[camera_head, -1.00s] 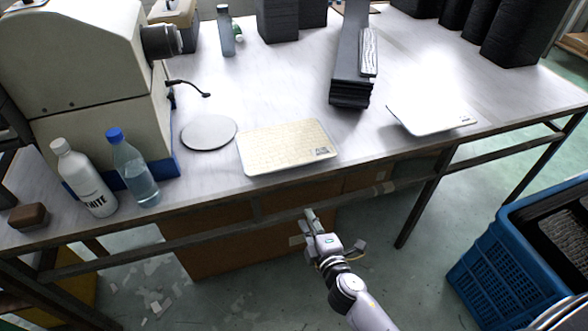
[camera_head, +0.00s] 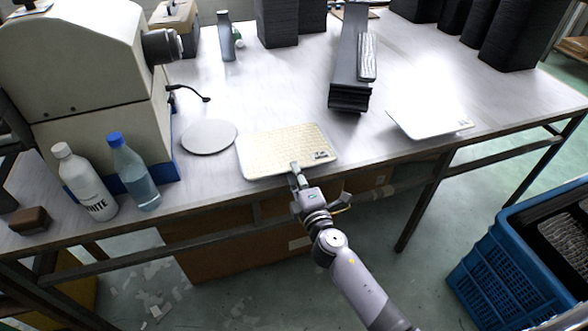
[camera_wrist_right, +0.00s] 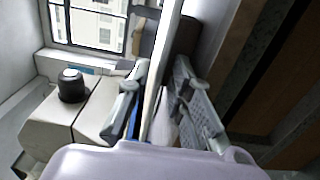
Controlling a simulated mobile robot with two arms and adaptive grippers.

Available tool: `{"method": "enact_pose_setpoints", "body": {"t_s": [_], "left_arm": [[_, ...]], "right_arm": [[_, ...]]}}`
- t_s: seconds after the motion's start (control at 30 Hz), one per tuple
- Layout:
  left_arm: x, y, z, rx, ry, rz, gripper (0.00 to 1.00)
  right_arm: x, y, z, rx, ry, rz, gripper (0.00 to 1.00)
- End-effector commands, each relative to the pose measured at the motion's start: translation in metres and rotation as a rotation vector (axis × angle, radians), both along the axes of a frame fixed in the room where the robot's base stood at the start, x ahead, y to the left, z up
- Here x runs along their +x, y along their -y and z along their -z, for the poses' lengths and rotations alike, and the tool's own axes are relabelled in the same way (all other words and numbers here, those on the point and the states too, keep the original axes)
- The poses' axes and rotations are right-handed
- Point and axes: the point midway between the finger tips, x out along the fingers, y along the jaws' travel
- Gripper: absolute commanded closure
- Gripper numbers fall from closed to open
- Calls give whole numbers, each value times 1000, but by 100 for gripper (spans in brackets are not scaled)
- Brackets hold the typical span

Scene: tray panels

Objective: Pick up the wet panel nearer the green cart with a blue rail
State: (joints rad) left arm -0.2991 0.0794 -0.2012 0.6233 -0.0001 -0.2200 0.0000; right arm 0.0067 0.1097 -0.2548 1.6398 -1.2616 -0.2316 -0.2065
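A cream panel (camera_head: 275,150) with a small dark label lies flat at the front edge of the table, its near edge at or slightly past the edge. A paler white panel (camera_head: 425,118) lies further right and overhangs the front edge. My right gripper (camera_head: 297,172) is at the cream panel's near edge. In the right wrist view, the gripper's fingers (camera_wrist_right: 160,100) stand apart on either side of the panel's thin edge (camera_wrist_right: 166,50); firm contact is not visible. My left gripper is not in view. I see no green cart with a blue rail.
A beige machine (camera_head: 90,90), a white bottle (camera_head: 85,182) and a clear blue-capped bottle (camera_head: 135,175) stand at left. A grey disc (camera_head: 208,137) lies beside the cream panel. Dark stacks (camera_head: 350,75) stand behind. A blue crate (camera_head: 500,262) is at lower right.

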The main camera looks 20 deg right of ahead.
Motion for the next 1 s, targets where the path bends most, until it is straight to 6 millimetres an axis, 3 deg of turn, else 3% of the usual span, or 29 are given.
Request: {"method": "enact_pose_setpoints", "body": {"t_s": [0.17, 0.5, 1.0], "left_arm": [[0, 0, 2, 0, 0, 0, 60], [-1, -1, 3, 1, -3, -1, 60], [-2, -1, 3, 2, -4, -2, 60]], "right_arm": [[12, 0, 0, 1, 0, 0, 80], [13, 0, 0, 0, -1, 0, 80], [13, 0, 0, 0, -1, 0, 97]]}}
